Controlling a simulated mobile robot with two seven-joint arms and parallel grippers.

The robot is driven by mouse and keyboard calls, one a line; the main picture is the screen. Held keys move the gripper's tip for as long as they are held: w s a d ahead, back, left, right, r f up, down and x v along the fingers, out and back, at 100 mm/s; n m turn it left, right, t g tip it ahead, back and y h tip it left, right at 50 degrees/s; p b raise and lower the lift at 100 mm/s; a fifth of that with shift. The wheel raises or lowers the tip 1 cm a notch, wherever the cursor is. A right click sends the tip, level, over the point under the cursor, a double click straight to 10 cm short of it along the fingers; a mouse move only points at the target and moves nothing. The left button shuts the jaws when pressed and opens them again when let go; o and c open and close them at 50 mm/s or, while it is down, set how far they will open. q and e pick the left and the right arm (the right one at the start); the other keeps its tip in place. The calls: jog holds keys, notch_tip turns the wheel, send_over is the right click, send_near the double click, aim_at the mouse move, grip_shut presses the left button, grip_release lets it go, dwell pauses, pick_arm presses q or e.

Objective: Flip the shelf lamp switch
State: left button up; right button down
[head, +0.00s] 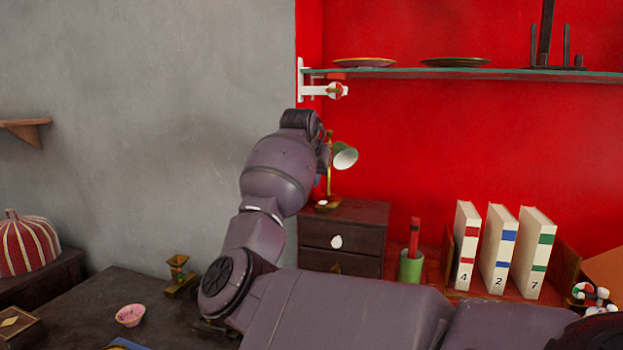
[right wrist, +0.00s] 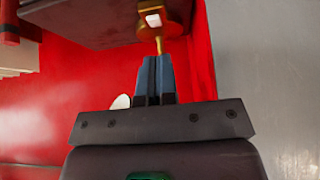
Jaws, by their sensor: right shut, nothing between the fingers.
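A small lamp with a green shade (head: 345,156) and brass stem stands on a dark drawer cabinet (head: 345,218). A small white piece, seemingly its switch, shows on the brass base (head: 327,204). In the right wrist view the white switch (right wrist: 153,20) shows at the top, just beyond my fingertips. My right gripper (right wrist: 154,58) is shut and empty, its tips close to the brass stem (right wrist: 160,45); I cannot tell whether they touch. In the head view my right wrist mostly hides the gripper. My left gripper is not in view.
A glass shelf (head: 450,74) with plates is above, on a white bracket (head: 312,91). Right of the cabinet stand a green pencil cup (head: 411,266) and numbered books (head: 499,250). A brass holder (head: 178,275) and pink bowl (head: 130,315) are on the dark table.

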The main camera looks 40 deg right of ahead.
aim_at(320, 201)
jog(key=b+x, duration=0.1)
jog(key=x, duration=0.5)
jog(key=shift+a+f, duration=0.1)
jog(key=shift+w+d+f+b, duration=0.25)
jog(key=shift+d+f+b, duration=0.15)
jog(key=shift+d+f, duration=0.05)
jog(key=shift+r, duration=0.1)
